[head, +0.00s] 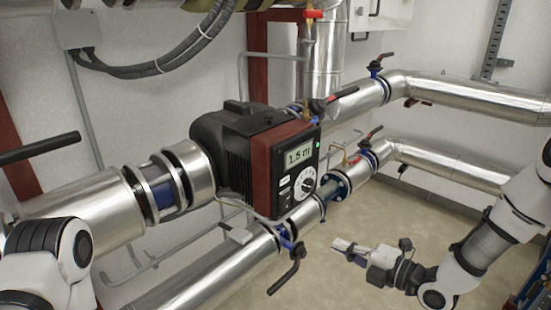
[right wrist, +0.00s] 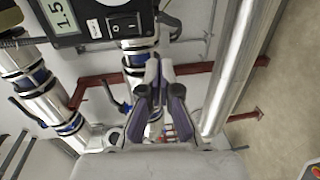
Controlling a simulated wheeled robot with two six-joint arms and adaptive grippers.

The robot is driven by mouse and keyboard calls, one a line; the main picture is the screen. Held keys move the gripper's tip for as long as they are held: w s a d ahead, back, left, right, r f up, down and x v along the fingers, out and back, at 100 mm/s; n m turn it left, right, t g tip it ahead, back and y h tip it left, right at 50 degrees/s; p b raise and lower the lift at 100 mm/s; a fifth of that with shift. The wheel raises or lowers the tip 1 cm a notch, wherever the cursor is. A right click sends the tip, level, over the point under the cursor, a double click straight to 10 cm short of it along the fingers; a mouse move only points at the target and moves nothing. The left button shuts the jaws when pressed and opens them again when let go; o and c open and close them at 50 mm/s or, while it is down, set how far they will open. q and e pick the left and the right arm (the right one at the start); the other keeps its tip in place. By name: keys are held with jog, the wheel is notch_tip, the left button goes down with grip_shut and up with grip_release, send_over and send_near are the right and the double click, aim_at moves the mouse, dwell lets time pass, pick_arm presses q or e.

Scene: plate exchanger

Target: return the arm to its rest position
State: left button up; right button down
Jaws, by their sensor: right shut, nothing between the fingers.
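My right arm comes in from the right in the head view. Its gripper (head: 345,247) points left, over the floor and to the right of the lower pipe, apart from the pipes and valves. In the right wrist view its purple-grey fingers (right wrist: 154,66) are together, with nothing held. Only white and black links of my left arm show at the lower left of the head view; its gripper is out of sight.
A pump with a red and black housing (head: 260,165) and a lit display stands mid-view. Insulated pipes (head: 455,160) run on both sides. A black valve lever (head: 288,277) hangs below the pump. Open floor (head: 370,220) lies around the right gripper.

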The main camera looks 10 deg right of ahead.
jog(key=s+a+f+m+g+h+p, duration=0.1)
jog(key=s+a+f+g+p, duration=0.15)
jog(key=s+f, duration=0.35)
jog(key=s+a+f+m+g+h+p, duration=0.1)
jog(key=s+a+f+m+g+h, duration=0.2)
jog(key=f, duration=0.5)
jog(key=s+d+f+m+g+h, duration=0.3)
jog(key=s+f+m, duration=0.2)
jog(key=s+m, duration=0.5)
jog(key=s+d+f+m+g+h, duration=0.3)
jog(key=s+d+f+m+g, duration=0.1)
jog(key=s+m, duration=0.6)
jog(key=shift+d+f+m+p, duration=0.3)
jog(key=shift+f+m, duration=0.25)
jog(key=shift+m, duration=0.45)
